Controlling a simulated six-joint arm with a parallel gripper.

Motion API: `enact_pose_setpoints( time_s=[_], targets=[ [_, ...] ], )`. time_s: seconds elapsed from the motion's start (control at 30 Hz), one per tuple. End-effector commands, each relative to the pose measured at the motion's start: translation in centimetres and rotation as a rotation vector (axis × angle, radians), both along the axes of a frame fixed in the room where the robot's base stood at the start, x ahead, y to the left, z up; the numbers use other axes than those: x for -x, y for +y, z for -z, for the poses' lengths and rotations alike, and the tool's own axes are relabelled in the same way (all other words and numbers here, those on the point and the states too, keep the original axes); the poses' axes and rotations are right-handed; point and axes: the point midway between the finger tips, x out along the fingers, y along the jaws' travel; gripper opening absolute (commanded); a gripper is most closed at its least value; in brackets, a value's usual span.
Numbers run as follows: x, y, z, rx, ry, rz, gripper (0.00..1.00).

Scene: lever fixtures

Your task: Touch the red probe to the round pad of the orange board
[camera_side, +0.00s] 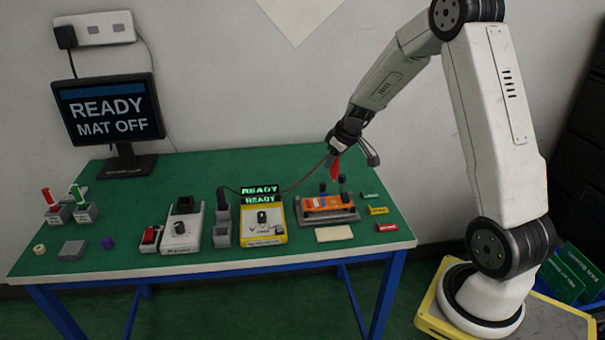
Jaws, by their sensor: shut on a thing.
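The red probe (335,169) hangs from my gripper (338,153), which is shut on it. A thin red cable runs from it left to the yellow meter (263,224). The probe is just above the orange board (322,203), which lies in a grey holder (346,216) on the green table. The probe's tip appears apart from the board. The board's round pad is too small to make out. The meter's display reads READY.
A monitor (108,108) at the back left reads READY MAT OFF. A white unit (182,231) stands left of the meter. Red and green handled probes (60,206) stand in holders at far left. Small green, yellow and red labels (378,211) lie right of the holder.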

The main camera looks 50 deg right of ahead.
Motion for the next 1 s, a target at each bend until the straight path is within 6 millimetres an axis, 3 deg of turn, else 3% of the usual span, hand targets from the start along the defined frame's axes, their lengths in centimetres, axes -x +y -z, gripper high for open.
enact_pose_setpoints(
  time_s=[0.47, 1.0],
  targets=[
    [0.1, -0.4, 0.6, -0.001, -0.001, 0.012, 0.0],
    [0.1, -0.4, 4.4, -0.001, 0.0, 0.01, 0.0]
  ],
)
